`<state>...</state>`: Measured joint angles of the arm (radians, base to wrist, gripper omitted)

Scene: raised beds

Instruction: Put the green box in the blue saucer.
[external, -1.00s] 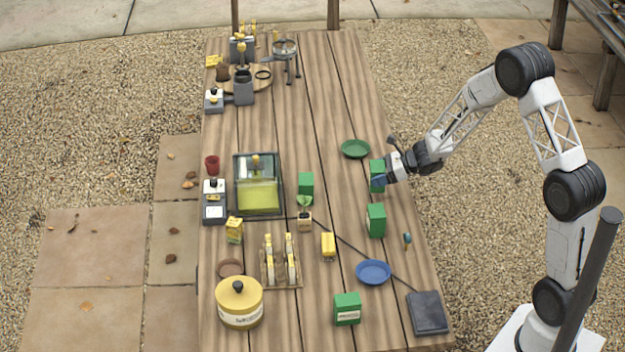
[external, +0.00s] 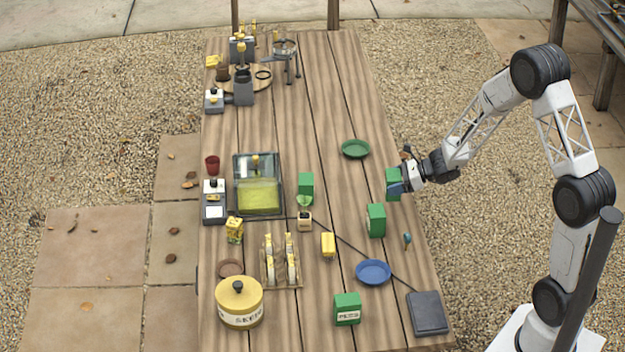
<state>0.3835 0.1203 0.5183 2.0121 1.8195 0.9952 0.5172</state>
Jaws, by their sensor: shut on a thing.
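My gripper (external: 399,185) is shut on a green box (external: 392,182) at the right edge of the table. The held box is upright and looks raised a little above the table. The blue saucer (external: 373,271) lies at the lower right of the table and is empty. Other green boxes stand on the table: one (external: 376,220) just below the held box, one (external: 347,309) with a white label at the front, and one (external: 306,185) near the middle. My fingers partly cover the held box.
A green saucer (external: 355,149) lies behind the held box. A dark flat slab (external: 428,312) lies right of the blue saucer. A small blue-tipped item (external: 407,239) is at the right edge. A yellow box (external: 328,245) and a dark cable lie left of the blue saucer.

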